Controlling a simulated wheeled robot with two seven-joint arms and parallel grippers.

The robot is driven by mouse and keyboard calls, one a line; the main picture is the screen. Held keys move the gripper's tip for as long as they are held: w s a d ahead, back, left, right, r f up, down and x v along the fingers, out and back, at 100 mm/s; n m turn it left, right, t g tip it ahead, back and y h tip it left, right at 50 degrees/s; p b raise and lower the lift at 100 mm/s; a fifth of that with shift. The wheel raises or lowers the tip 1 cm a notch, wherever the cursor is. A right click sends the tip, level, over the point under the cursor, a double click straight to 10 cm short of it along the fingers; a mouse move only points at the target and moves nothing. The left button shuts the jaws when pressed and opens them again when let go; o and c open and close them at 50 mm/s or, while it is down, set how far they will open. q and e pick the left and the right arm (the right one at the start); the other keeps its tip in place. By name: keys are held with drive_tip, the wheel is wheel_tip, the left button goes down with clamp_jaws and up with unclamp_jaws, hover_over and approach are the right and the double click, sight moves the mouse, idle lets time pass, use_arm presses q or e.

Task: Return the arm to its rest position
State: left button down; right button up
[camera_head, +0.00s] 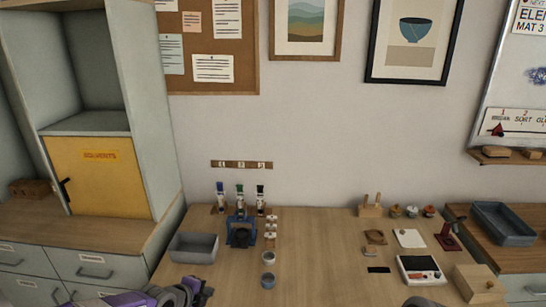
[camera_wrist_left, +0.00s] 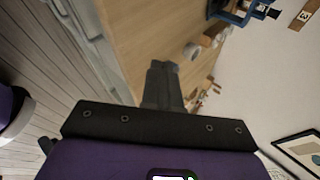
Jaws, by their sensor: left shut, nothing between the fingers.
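My left arm, purple and grey, comes in at the bottom left of the head view. Its gripper (camera_head: 194,287) is low in the picture, in front of the grey bin, at the near left part of the wooden table (camera_head: 325,270). In the left wrist view the grey fingers (camera_wrist_left: 162,68) are together with nothing between them. The table top shows behind them, at a slant. My right gripper cannot be made out; a dark shape at the bottom edge of the head view is too cut off to identify.
The table's middle is clear.

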use_arm(q)
drive_tip(key=s+d+f+n+g+h, duration=0.1)
drive_tip(key=s+d+f+n+g, duration=0.1)
drive_tip(key=s+d+f+n, duration=0.45)
drive_tip(key=s+d+f+n+g+h, duration=0.1)
drive_tip(key=s+d+f+n+g, duration=0.15)
drive_tip(key=s+f+n, duration=0.6)
drive_tip(key=s+d+f+n+g+y, duration=0.1)
drive_tip(key=s+f+n+g+y, duration=0.1)
drive_tip(key=s+f+n, duration=0.8)
drive_tip(key=shift+s+g, duration=0.65)
drive_tip(key=shift+s, duration=0.55)
